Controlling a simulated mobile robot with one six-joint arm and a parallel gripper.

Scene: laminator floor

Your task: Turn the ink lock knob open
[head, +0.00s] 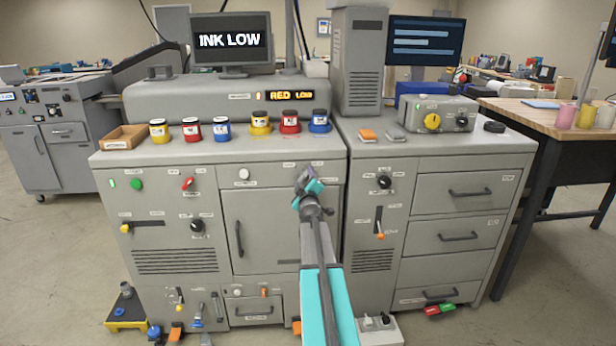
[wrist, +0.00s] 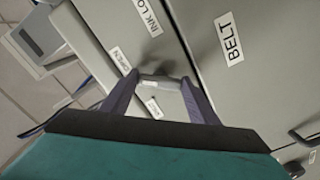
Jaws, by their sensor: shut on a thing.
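The ink lock knob shows in the wrist view as a pale grey bar (wrist: 160,83) on the grey cabinet face. A partly cut-off label starting "INK LO" (wrist: 148,17) is above it, and an "OPEN" label (wrist: 121,61) is to its left. A third small label (wrist: 153,106) is below it, too small to read. My gripper (wrist: 160,79) is shut on the knob, one purple finger on each side. In the head view my gripper (head: 309,181) is at the cabinet's upper right and hides the knob. The knob's exact angle is hard to tell.
A cabinet door (head: 265,230) is below and left of my gripper. Several ink jars, including a red one (head: 290,122), stand on the top above. The right cabinet has a black knob (head: 384,182) and drawers. A monitor (head: 232,40) reads "INK LOW"; a display (head: 290,95) reads "RED LOW".

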